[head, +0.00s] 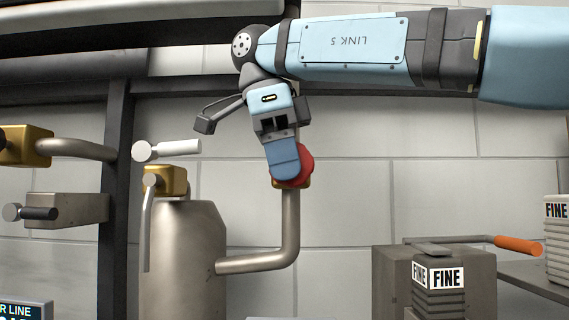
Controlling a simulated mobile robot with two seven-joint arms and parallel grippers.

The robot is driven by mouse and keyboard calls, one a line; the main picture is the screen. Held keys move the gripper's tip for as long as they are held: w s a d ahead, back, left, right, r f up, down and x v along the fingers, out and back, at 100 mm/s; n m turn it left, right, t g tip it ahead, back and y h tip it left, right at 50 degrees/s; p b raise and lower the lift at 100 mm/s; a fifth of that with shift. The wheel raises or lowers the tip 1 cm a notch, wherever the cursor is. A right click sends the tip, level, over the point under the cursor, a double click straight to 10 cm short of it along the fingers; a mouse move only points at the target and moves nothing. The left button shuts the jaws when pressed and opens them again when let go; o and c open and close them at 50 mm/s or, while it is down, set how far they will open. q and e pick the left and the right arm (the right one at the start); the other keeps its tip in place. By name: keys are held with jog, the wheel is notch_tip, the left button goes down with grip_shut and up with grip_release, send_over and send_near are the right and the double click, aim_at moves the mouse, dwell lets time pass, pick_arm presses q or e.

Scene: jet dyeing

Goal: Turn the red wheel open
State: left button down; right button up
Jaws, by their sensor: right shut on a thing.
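The red wheel (301,167) sits on a brass valve (305,184) at the top of a bent metal pipe (290,230), in the middle of the head view. My right gripper (284,165) comes down from above and is shut on the red wheel. The gripper hides most of the wheel, and only its right and lower edge shows. How far the wheel is turned cannot be told. My left gripper is not in view.
A metal tank (182,250) stands left of the pipe. A white-handled valve (170,150) and a dark post (117,190) are farther left. Boxes marked FINE (440,285) and an orange handle (518,245) are at right. The tiled wall lies behind.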

jog(key=o, duration=0.9)
